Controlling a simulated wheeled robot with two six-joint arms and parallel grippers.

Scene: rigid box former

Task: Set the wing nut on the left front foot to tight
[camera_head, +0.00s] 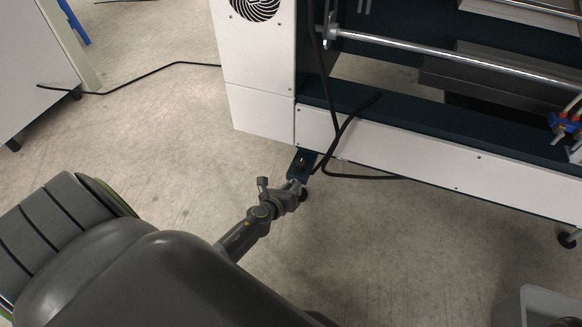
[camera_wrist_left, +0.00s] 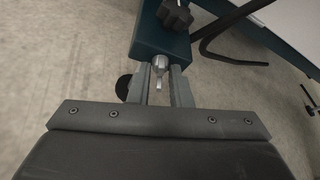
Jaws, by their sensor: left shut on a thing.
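The left front foot's dark teal bracket (camera_head: 302,163) sticks out from the machine's lower corner, with a black round pad (camera_head: 303,196) near the floor. My left gripper (camera_head: 294,186) is at the outer end of this bracket. In the left wrist view, its two fingers (camera_wrist_left: 161,86) are on either side of a small silver wing nut (camera_wrist_left: 160,68), just under the bracket's end, and are shut on it. Its wings are mostly hidden between the fingers. A black knob (camera_wrist_left: 175,15) sits on the bracket. My right gripper is not in view.
A black cable (camera_head: 341,132) hangs down the machine front and loops close to the foot. The machine's white lower panel (camera_head: 430,160) runs to the right. A grey bin (camera_head: 540,303) stands at the lower right. The floor around the foot is clear.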

